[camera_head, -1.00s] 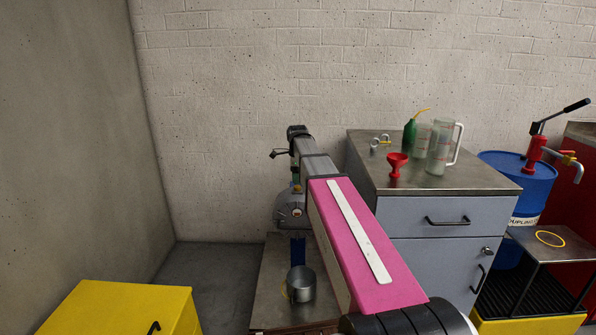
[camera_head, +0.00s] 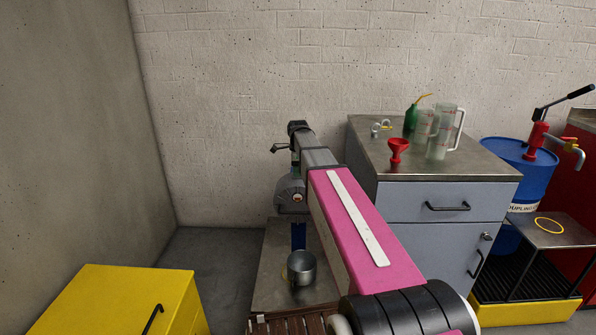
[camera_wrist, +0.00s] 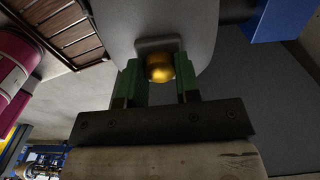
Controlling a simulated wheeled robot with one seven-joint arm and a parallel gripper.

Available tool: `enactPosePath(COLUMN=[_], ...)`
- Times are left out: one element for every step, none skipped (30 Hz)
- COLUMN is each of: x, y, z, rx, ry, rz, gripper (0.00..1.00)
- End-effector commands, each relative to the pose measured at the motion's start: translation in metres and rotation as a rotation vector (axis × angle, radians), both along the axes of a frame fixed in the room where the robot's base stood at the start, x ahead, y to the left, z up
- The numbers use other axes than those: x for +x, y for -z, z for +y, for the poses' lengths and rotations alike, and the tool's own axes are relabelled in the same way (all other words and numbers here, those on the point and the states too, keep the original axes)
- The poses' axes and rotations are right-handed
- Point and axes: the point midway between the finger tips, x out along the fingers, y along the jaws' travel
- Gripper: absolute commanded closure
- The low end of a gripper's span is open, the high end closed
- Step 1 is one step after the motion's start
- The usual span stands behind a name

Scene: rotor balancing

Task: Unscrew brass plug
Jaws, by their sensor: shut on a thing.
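The brass plug (camera_wrist: 159,68) shows in the wrist view as a round golden knob in front of a square recess in a grey housing (camera_wrist: 115,35). My gripper (camera_wrist: 160,80) has its green fingers on either side of the plug and is shut on it. The plug is still at the housing; how far it is threaded in cannot be told. In the head view the grey housing (camera_head: 290,193) stands on a blue post, and my pink arm reaches to it and hides part of it. The gripper's fingers are hidden there.
A metal cup (camera_head: 301,268) stands on the low bench (camera_head: 268,270) below the housing. A grey cabinet (camera_head: 425,200) at right carries a red funnel (camera_head: 397,150), clear jugs (camera_head: 445,132) and a green bottle (camera_head: 411,118). A yellow cabinet (camera_head: 120,300) stands at lower left.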

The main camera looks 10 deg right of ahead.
Motion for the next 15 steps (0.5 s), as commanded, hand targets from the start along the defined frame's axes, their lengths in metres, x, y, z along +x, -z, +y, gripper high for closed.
enactPosePath(x=[0.0, 0.0, 0.0, 0.0, 0.0, 0.0, 0.0, 0.0, 0.0, 0.0, 0.0, -0.0001, -0.0001, 0.0, -0.0001], y=[-0.0002, -0.0002, -0.0002, -0.0003, -0.0003, -0.0004, -0.0004, -0.0005, -0.0005, -0.0006, -0.0006, -0.0006, -0.0007, -0.0007, -0.0008], z=[0.0, 0.0, 0.0, 0.0, 0.0, 0.0, 0.0, 0.0, 0.0, 0.0, 0.0, 0.0, 0.0, 0.0, 0.0], rx=[0.0, 0.0, 0.0, 0.0, 0.0, 0.0, 0.0, 0.0, 0.0, 0.0, 0.0, 0.0, 0.0, 0.0, 0.0], ry=[-0.036, -0.066, -0.111, -0.147, -0.182, -0.23, -0.265, -0.3, -0.346, -0.381, -0.416, -0.462, -0.496, -0.531, -0.578], rz=[0.0, 0.0, 0.0, 0.0, 0.0, 0.0, 0.0, 0.0, 0.0, 0.0, 0.0, 0.0, 0.0, 0.0, 0.0], gripper=[0.92, 0.92, 0.92, 0.92, 0.92, 0.92, 0.92, 0.92, 0.92, 0.92, 0.92, 0.92, 0.92, 0.92, 0.92])
